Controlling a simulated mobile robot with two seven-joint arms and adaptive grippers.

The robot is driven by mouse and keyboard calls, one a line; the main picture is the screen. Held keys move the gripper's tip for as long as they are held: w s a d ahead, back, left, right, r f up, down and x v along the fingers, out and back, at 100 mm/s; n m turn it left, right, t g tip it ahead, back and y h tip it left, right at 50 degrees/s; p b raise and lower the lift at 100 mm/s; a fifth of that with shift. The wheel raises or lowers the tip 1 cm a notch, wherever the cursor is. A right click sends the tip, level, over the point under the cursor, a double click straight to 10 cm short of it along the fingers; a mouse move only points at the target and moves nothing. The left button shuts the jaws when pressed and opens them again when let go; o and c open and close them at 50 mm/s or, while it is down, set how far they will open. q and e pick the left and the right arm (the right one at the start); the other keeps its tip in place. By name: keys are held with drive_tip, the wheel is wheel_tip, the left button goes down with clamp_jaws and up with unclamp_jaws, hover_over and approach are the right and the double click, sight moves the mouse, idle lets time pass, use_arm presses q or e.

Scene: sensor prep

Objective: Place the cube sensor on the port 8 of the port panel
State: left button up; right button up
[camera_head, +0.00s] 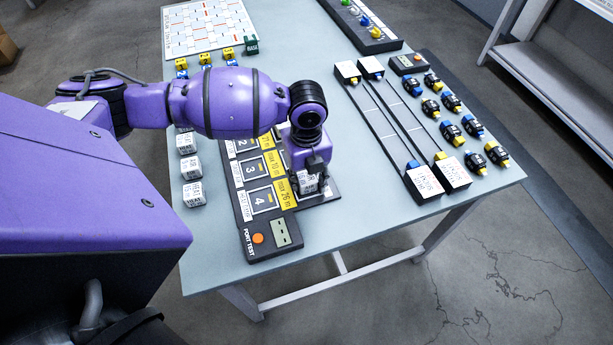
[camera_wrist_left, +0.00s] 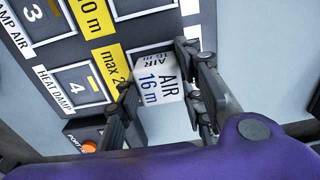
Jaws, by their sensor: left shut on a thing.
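The cube sensor (camera_wrist_left: 155,78) is white with the words AIR and 16 m on its faces. My left gripper (camera_wrist_left: 160,100) is shut on it, one finger on each side. In the head view the left gripper (camera_head: 307,175) is over the lower right part of the black port panel (camera_head: 251,210), and the cube (camera_head: 309,183) shows under it. The panel also shows in the wrist view (camera_wrist_left: 73,108), with ports 3 and 4 and yellow max labels. The number of the port under the cube is hidden. I cannot tell whether the cube touches the panel. My right gripper is not in view.
Several white cubes (camera_head: 194,193) stand left of the panel. A port test unit (camera_head: 270,238) with an orange button is at the panel's near end. Two black racks (camera_head: 424,183) and several connectors lie to the right. Bare table (camera_head: 370,205) lies between panel and racks.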

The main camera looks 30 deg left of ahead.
sight(306, 177)
use_arm(q)
drive_tip(key=o, duration=1.1)
drive_tip(key=shift+f, duration=0.1)
drive_tip(key=shift+o, duration=0.2)
wheel_tip(306, 177, up, 12)
drive_tip(key=shift+r+p, duration=0.2)
drive_tip(key=shift+p, duration=0.2)
